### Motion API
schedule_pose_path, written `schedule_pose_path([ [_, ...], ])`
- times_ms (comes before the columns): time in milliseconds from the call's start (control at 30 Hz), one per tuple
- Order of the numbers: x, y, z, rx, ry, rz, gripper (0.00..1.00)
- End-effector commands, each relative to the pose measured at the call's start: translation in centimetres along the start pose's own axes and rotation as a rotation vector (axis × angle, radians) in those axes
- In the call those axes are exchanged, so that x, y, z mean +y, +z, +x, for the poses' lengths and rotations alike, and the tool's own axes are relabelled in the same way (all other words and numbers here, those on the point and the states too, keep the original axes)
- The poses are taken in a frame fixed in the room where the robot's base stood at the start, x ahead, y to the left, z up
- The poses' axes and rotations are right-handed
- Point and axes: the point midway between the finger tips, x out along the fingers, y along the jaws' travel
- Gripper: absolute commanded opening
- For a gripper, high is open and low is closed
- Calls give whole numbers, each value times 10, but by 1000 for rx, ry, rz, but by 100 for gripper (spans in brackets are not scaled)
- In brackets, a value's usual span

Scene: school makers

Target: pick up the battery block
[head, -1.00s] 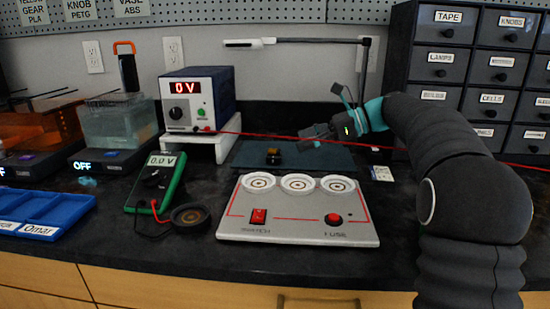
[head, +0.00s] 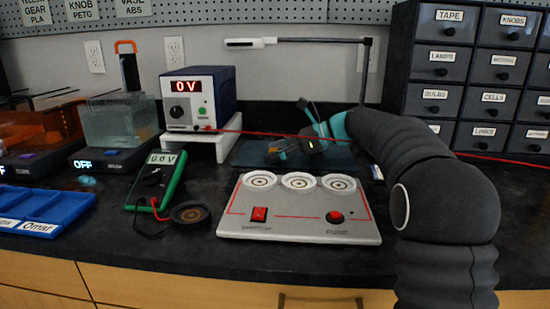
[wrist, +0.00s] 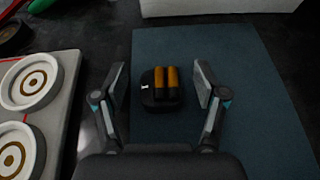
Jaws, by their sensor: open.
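The battery block (wrist: 161,92) is a small dark block with two orange-and-black cells side by side. It sits on the blue-grey mat (wrist: 245,75). In the wrist view, my gripper (wrist: 158,90) is open, with one finger to the left of the block and one to the right. A gap shows between the block and each finger.
The white switch-and-fuse board (head: 300,225) with three round sockets lies in front of the mat. A power supply (head: 197,98) on a white stand is behind left. A red wire (head: 290,134) runs behind my gripper. Labelled drawers (head: 470,75) stand at the right.

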Motion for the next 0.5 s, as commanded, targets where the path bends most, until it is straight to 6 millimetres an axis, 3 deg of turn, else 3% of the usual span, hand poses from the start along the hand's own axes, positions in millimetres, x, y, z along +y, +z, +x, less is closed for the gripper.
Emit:
schedule_pose_path([
  [67, 0, 0, 0, 0, 0, 0, 72],
  [100, 0, 0, 0, 0, 0, 0, 67],
  [333, 0, 0, 0, 0, 0, 0, 9],
  [367, 0, 0, 0, 0, 0, 0, 5],
  [500, 0, 0, -1, 0, 0, 0, 5],
])
